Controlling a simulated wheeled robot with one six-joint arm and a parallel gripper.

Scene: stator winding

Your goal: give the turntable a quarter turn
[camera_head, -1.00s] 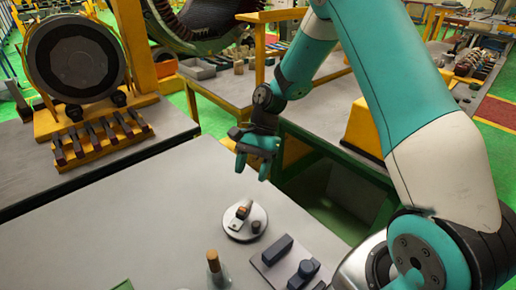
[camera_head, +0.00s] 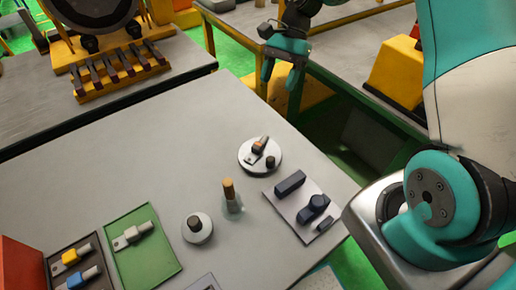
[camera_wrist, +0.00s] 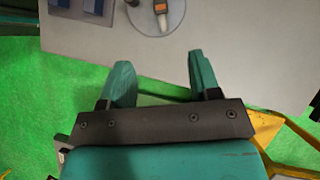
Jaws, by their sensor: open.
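The turntable looks to be the round pale disc (camera_head: 247,160) near the right side of the grey table. A grey part with an orange piece (camera_head: 260,146) lies across it, and a short black knob (camera_head: 270,162) stands near its edge. In the wrist view the disc (camera_wrist: 174,21) is cut off by the top edge, beyond my fingertips. My gripper (camera_head: 280,76) is open and empty, its fingers pointing down. It hangs past the table's far right edge, apart from the disc. The wrist view shows both teal fingers (camera_wrist: 160,68) spread, with table and green floor behind them.
A plate (camera_head: 290,209) with dark blue blocks, a cork-topped bottle (camera_head: 231,198), and a smaller disc with a dark knob (camera_head: 198,238) stand nearby. A green tray (camera_head: 155,262) and a dark tray (camera_head: 56,262) lie front left. The table's middle left is clear.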

